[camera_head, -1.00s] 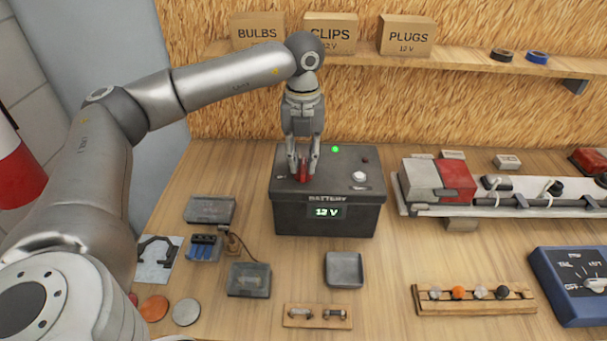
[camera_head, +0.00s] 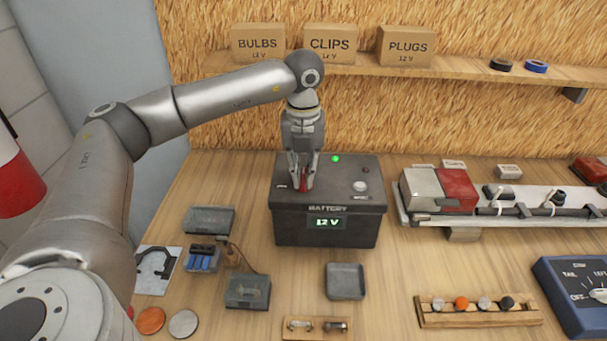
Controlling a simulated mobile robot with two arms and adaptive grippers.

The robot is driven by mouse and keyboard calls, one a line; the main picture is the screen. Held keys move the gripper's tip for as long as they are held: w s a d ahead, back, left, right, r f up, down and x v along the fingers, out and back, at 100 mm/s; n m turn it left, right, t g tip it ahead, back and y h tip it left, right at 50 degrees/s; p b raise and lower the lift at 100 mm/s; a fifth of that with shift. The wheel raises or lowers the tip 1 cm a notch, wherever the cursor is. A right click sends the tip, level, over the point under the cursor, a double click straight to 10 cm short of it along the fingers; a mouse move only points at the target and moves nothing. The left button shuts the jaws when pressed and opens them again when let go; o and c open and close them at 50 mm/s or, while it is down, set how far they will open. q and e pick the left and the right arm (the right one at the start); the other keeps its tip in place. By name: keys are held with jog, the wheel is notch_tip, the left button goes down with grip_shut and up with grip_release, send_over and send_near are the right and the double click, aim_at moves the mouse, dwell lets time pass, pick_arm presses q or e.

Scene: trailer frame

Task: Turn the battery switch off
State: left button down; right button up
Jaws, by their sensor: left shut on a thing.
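The battery box (camera_head: 326,210) is dark grey and stands on the bench in the middle of the head view. Its front display reads "12 V" and a green light (camera_head: 335,158) glows on its top. The red battery switch (camera_head: 303,184) is on the left part of the top, mostly hidden between the fingers. My left gripper (camera_head: 302,183) points down from above and is shut on the red switch. Which way the switch is turned cannot be told. My right gripper is not in view.
A trailer light bar (camera_head: 440,190) lies to the right of the battery. A shelf with boxes (camera_head: 330,43) runs behind. Bare bench lies between.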

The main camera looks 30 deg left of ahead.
pick_arm(q)
jog(key=shift+n, duration=0.3)
jog(key=n, duration=0.4)
jog(key=shift+n, duration=0.4)
jog(key=n, duration=0.3)
jog(key=shift+n, duration=1.1)
